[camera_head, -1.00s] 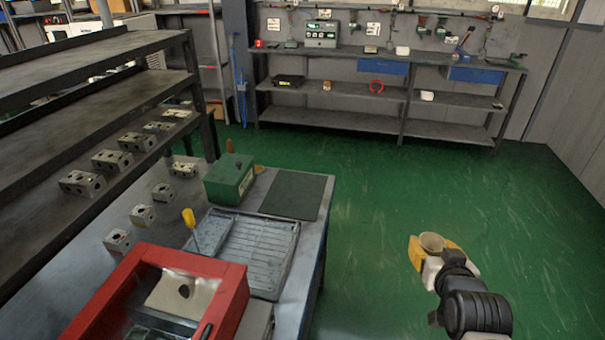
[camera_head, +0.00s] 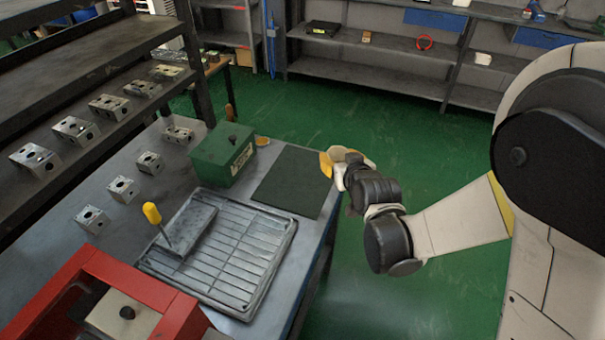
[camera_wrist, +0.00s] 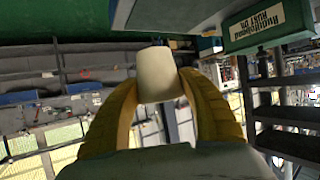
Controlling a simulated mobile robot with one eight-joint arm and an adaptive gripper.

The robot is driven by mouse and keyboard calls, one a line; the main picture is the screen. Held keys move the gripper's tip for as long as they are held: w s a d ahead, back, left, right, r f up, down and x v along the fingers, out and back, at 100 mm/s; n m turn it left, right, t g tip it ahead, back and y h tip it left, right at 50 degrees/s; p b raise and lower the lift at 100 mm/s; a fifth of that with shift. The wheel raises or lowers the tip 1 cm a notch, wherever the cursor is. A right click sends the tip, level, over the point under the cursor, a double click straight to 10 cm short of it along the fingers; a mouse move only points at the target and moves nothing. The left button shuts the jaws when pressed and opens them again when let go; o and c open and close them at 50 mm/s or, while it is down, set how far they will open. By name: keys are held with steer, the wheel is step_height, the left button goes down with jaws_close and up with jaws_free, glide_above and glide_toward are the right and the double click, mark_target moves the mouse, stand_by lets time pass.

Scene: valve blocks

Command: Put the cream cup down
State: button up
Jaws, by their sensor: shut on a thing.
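The cream cup (camera_wrist: 158,75) is between the two yellow fingers of my gripper (camera_wrist: 158,90) in the wrist view, and the fingers are shut on it. In the head view my gripper (camera_head: 327,163) is at the right edge of the dark mat (camera_head: 288,182) on the workbench. The cup is hidden there behind the gripper and wrist. I cannot tell the cup's height above the bench.
A green box (camera_head: 222,153) stands left of the mat. A metal rack tray (camera_head: 240,265) with a yellow-handled tool (camera_head: 153,215) lies nearer. Several valve blocks (camera_head: 122,189) stand on the left. A red frame (camera_head: 110,285) is at the front. The mat is clear.

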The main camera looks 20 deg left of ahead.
steer(key=w+a+f+b, duration=0.1)
steer(key=a+f, duration=0.1)
steer(key=a, duration=0.2)
steer(key=w+a+f+b, duration=0.2)
steer(key=a+f, duration=0.1)
steer(key=a, duration=0.1)
steer(key=w+a+f+b, duration=0.1)
steer(key=w+a+f, duration=0.1)
steer(key=a, duration=0.2)
steer(key=shift+a+f+b, duration=0.1)
steer(key=shift+f+b, duration=0.1)
steer(key=shift+b, duration=0.15)
step_height(320, 180, down, 4)
steer(key=shift+f+b, duration=0.1)
steer(key=shift+b, duration=1.15)
steer(key=o, duration=1.3)
